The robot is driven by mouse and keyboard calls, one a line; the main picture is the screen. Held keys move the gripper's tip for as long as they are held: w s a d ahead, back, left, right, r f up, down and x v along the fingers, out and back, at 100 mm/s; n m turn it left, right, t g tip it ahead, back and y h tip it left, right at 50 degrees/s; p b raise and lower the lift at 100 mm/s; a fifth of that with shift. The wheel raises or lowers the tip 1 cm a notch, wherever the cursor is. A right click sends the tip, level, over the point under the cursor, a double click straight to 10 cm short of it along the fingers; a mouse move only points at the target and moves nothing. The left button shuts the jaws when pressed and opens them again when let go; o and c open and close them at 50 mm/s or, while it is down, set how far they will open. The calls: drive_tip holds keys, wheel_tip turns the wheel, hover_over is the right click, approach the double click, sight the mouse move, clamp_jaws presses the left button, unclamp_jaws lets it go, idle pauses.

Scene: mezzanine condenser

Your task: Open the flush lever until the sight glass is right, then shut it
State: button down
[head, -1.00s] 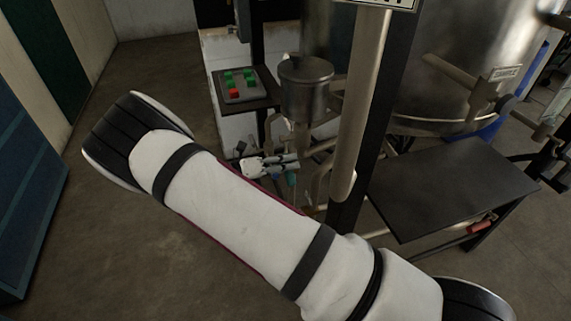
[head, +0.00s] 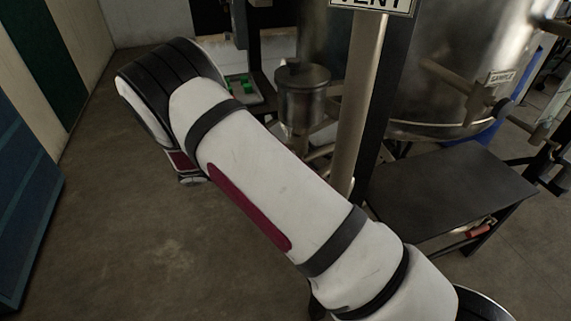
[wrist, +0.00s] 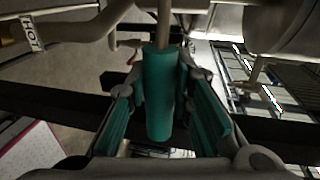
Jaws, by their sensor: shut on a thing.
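In the wrist view a teal lever grip (wrist: 158,105) on a thin metal rod stands between the fingers of my gripper (wrist: 160,88). The gripper is shut on this lever, its teal pads on either side. In the head view my arm hides the gripper and the lever. No label naming the lever as the flush lever is readable. I cannot make out the sight glass in either view. A small steel pot (head: 303,92) stands just beyond my arm in the head view.
A VENT sign (head: 372,4) tops a thick upright pipe (head: 361,95). A big steel tank (head: 450,65) has a SAMPLE tag (head: 499,77). A dark side table (head: 445,190) stands at right. A button panel (head: 240,88) is partly covered by my arm. Pipes crowd the lever; floor at left is clear.

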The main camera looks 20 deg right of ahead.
drive_tip(key=shift+r, duration=0.1)
drive_tip(key=c, duration=1.4)
unclamp_jaws()
drive_tip(key=shift+a, duration=0.15)
drive_tip(key=a+r, duration=0.2)
drive_tip(key=a, duration=0.9)
drive_tip(key=shift+a+r, duration=0.15)
drive_tip(key=shift+a, duration=0.15)
